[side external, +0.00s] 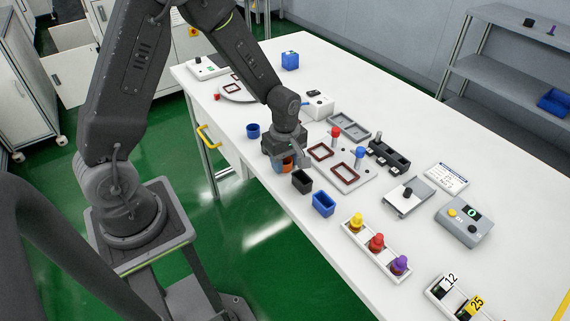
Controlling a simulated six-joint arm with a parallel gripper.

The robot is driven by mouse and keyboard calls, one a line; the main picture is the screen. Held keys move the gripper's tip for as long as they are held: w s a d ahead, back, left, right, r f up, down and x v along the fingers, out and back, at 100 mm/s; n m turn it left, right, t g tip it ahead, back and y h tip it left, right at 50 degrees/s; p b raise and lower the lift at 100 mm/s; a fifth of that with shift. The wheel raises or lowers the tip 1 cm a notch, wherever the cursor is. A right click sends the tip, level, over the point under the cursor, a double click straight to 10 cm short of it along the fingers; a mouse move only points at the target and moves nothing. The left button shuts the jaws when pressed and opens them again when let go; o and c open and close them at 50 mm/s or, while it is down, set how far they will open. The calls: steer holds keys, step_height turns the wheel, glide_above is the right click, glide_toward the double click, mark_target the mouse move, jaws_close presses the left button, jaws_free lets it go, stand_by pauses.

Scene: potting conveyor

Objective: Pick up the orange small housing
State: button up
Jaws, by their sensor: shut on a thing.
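The orange small housing (286,167) is partly hidden between the fingers of my gripper (287,165) in the side external view. My gripper points down and is shut on it, near the table's front edge. I cannot tell whether the housing touches the table. A black open box-shaped housing (302,181) stands just in front and to the right of it. A blue open box-shaped housing (323,204) stands further right. A round blue cup (253,130) stands to the left of my gripper.
On the white table (390,245), a plate with dark red frames (345,173) and red and blue knobs lies right of my gripper. A rack with yellow, red and purple bottles (376,243) is further right. A grey button box (464,222) stands beyond it. A blue block (290,60) stands far back.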

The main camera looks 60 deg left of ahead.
steer(key=shift+c, duration=1.2)
